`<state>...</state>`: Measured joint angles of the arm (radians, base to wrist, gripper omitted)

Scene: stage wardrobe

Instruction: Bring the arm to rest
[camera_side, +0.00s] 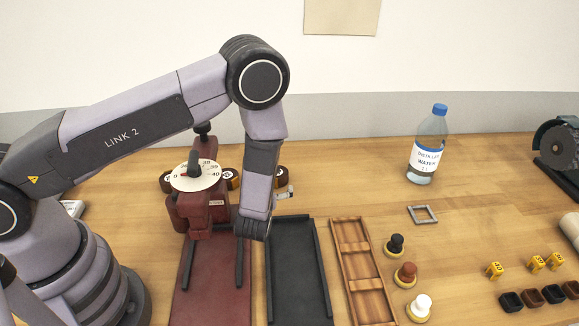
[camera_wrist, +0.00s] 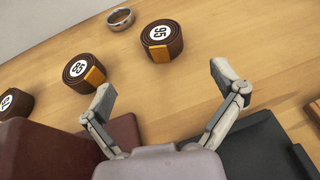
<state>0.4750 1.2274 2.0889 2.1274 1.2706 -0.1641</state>
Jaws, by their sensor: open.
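My gripper (camera_wrist: 163,88) is open and empty in the wrist view, its two fingers spread wide above the wooden table. In the side view only a bit of my gripper (camera_side: 286,193) shows, mostly hidden behind my wrist. My arm is bent, with its forearm hanging down beside a dark red machine with a round dial (camera_side: 196,176). Beyond the fingertips lie coiled brown belts: one marked 95 (camera_wrist: 163,52), one marked 85 (camera_wrist: 92,82) and a third at the left edge (camera_wrist: 14,106). The fingers appear apart from them.
A black tray (camera_side: 297,270) and a wooden compartment tray (camera_side: 345,222) lie below and right of my wrist. Table around the bottle is clear.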

